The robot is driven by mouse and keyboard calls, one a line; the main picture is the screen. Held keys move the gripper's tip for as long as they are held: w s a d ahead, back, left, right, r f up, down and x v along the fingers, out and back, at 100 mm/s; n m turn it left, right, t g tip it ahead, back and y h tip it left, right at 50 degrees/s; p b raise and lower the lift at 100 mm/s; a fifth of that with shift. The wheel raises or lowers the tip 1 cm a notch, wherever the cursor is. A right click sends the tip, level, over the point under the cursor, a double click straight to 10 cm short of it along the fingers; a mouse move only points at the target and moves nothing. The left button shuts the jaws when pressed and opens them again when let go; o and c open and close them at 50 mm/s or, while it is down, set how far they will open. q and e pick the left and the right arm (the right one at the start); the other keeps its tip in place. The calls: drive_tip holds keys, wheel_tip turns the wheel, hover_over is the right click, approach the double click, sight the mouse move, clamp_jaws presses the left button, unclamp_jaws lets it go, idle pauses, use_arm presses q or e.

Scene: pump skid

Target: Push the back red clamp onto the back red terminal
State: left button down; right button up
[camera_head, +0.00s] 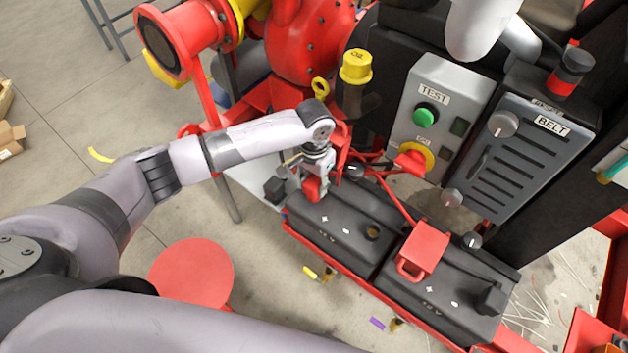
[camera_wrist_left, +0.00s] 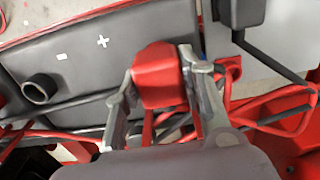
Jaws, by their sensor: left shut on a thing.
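My left gripper (camera_head: 318,182) comes in from the left above the left end of the back battery (camera_head: 335,222). Its fingers are shut on the back red clamp (camera_wrist_left: 158,78), a red block between the two grey fingertips in the left wrist view. In the head view this clamp (camera_head: 312,189) shows as a small red piece under the gripper. In the left wrist view it sits beside the plus mark on the black battery top (camera_wrist_left: 75,70). I see no red terminal; the clamp and fingers may cover it. My right gripper is not in view.
Red cables (camera_head: 395,198) run behind the batteries. A grey test box (camera_head: 432,105) and belt panel (camera_head: 510,150) stand behind. A red stool (camera_head: 192,275) is at lower left.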

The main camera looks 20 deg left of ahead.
use_arm(q)
drive_tip(key=c, duration=1)
unclamp_jaws()
wheel_tip(320, 180, up, 12)
